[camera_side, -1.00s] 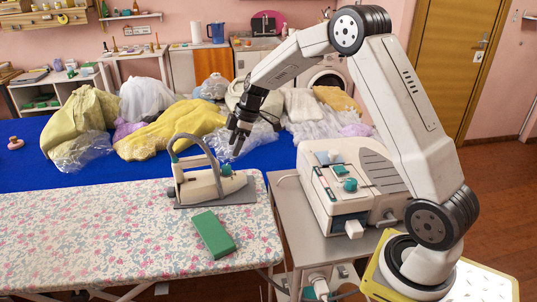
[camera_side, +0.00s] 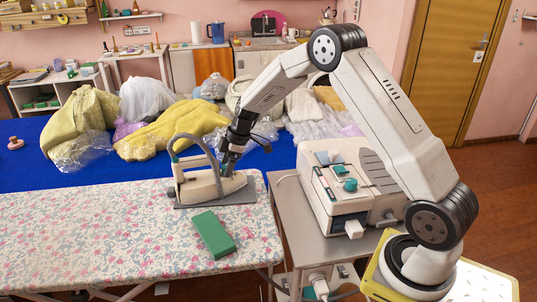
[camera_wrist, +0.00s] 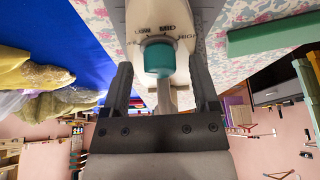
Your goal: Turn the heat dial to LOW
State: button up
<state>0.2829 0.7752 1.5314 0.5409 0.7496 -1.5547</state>
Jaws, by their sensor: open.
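The cream iron (camera_side: 202,187) rests on its dark plate (camera_side: 185,205) at the right end of the ironing board. My gripper (camera_side: 228,168) is down at the dial end of the iron and mostly hides the dial in the side view. In the wrist view my gripper (camera_wrist: 161,68) is open, one finger on each side of the dial with gaps.
A green block (camera_side: 213,234) lies on the floral board (camera_side: 110,240) in front of the iron. A cream machine (camera_side: 345,180) with teal knobs stands right on a metal cart. Bagged garments (camera_side: 172,130) cover the blue table behind. The iron's grey arched hose rises beside my gripper.

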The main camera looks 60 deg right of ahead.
grip_shut()
jog(key=shift+m, duration=0.3)
jog(key=shift+a+m+t+h, duration=0.1)
jog(key=shift+m+t+h, duration=0.5)
jog(key=shift+m, duration=1.3)
grip_release()
jog(key=shift+r, duration=0.1)
